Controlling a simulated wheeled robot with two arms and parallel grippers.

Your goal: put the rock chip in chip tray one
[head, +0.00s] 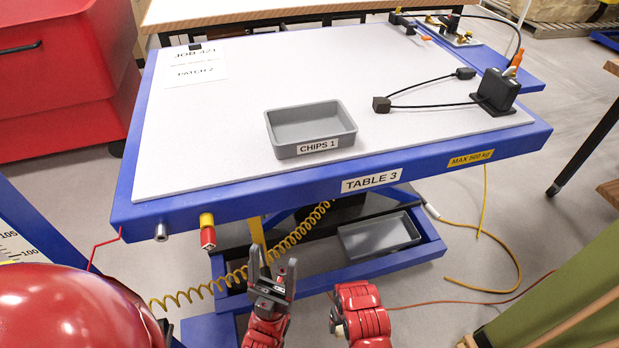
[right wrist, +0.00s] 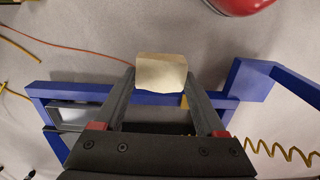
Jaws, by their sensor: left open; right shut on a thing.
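Chip tray one is a grey rectangular tray (head: 272,122) labelled CHIPS 1, near the front edge of the table in the head view; it looks empty. My left gripper (head: 273,262) is open and empty in front of the table, below its top. The rock chip is a pale tan block (right wrist: 161,72) in the right wrist view. My right gripper (right wrist: 161,85) is shut on it, with the chip between the fingertips. In the head view my right arm is in front of the table, lower right of the tray, and the chip cannot be made out.
The blue-framed table (head: 250,208) has a pale top with free room around the tray. A black device (head: 495,92) with cables stands to the right. Another grey tray (head: 380,236) lies on the lower shelf. A yellow coiled hose (head: 292,238) hangs below the front edge.

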